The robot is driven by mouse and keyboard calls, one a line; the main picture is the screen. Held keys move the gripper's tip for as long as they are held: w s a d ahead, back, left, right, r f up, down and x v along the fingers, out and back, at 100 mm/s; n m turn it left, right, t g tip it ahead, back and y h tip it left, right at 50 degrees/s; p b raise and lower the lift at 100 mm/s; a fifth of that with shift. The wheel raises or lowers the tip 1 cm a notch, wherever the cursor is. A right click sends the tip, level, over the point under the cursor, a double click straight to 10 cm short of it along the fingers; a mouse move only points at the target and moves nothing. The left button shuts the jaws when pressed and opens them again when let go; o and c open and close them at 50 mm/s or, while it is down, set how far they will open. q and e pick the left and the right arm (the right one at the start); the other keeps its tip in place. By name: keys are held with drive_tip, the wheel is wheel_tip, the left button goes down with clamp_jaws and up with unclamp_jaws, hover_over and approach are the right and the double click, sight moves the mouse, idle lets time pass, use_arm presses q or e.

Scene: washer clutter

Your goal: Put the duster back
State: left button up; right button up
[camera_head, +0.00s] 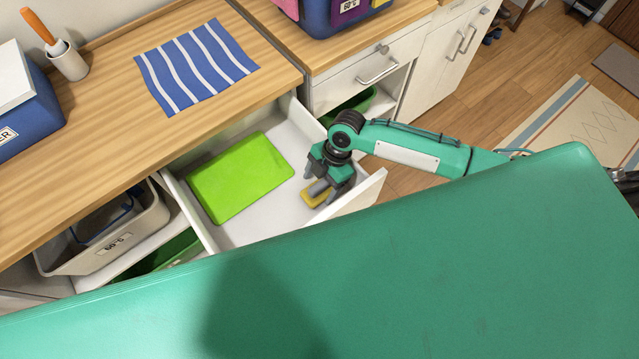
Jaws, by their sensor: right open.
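A small yellow block-like object with a grey top (314,196), which may be the duster, lies in the open white drawer (255,230), near its right front corner. My right gripper (325,190) comes in from the right, points down into the drawer and is open right at this object. Whether its fingers touch the object I cannot tell. A bright green flat board or cloth (240,178) lies in the drawer to the left of the gripper. An orange-handled tool (40,27) stands in a white cup (68,62) on the counter at the upper left. My left gripper is not in view.
A blue striped cloth (196,66) lies on the wooden counter (110,120). A blue bin (25,105) stands at the left, another blue box (335,15) at the top. A grey basket (105,245) sits below the counter. My own green body hides the foreground.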

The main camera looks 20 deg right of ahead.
drive_tip(key=b+v, duration=0.1)
drive_tip(key=v, duration=1)
drive_tip(key=shift+r, duration=0.15)
